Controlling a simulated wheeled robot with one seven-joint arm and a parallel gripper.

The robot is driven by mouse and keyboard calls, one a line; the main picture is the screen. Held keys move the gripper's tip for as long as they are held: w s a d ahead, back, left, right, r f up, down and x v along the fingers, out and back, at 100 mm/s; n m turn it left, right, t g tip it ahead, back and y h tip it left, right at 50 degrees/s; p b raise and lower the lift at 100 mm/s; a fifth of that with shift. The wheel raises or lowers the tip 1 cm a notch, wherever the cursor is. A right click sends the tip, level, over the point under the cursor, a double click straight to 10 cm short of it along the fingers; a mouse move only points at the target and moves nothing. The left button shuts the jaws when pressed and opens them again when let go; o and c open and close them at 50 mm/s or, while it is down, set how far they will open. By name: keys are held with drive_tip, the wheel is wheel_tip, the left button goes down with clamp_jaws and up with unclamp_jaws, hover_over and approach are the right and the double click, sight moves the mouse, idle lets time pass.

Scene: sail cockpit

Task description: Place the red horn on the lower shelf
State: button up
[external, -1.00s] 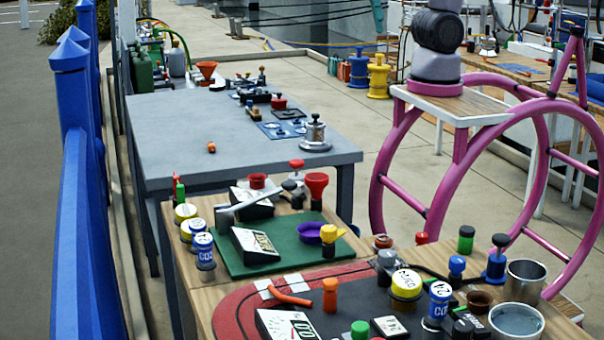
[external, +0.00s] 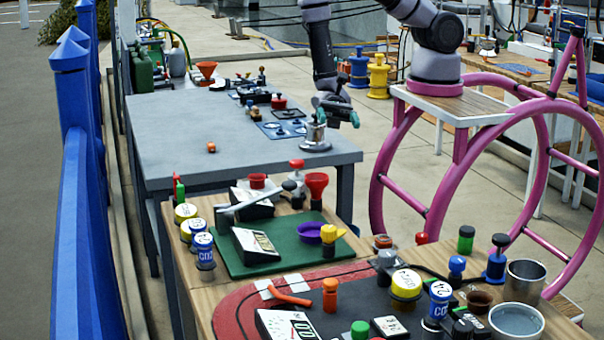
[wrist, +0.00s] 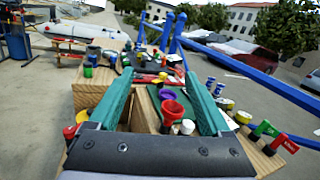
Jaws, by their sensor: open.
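A red flared, horn-shaped piece (external: 316,183) stands near the back of the wooden table. A red flared mouth also shows between my fingers in the wrist view (wrist: 173,110), with a white-topped item beside it. I cannot tell for certain that this is the red horn. My gripper (external: 336,112) is open and empty, with teal fingers spread, above the right side of the grey table by a silver lidded pot (external: 315,134). In the wrist view my gripper (wrist: 155,80) points over the crowded wooden table. I cannot make out which surface is the lower shelf.
The wooden table (external: 205,292) is crowded with jars, meters and a green mat (external: 268,264). The grey table (external: 170,135) is mostly clear at its left. A pink wheel frame (external: 463,180) stands at right. A blue railing (external: 80,220) runs along the left.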

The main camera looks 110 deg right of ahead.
sight(318, 179)
wheel_tip(318, 179, down, 11)
drive_tip(key=w+d+m+t+h, duration=0.2)
drive_tip(key=m+t+h, duration=0.1)
drive_tip(key=m+t, duration=0.2)
drive_tip(key=x, duration=1)
drive_tip(key=shift+s+a+f, duration=0.1)
drive_tip(key=shift+a, duration=0.2)
clamp_jaws()
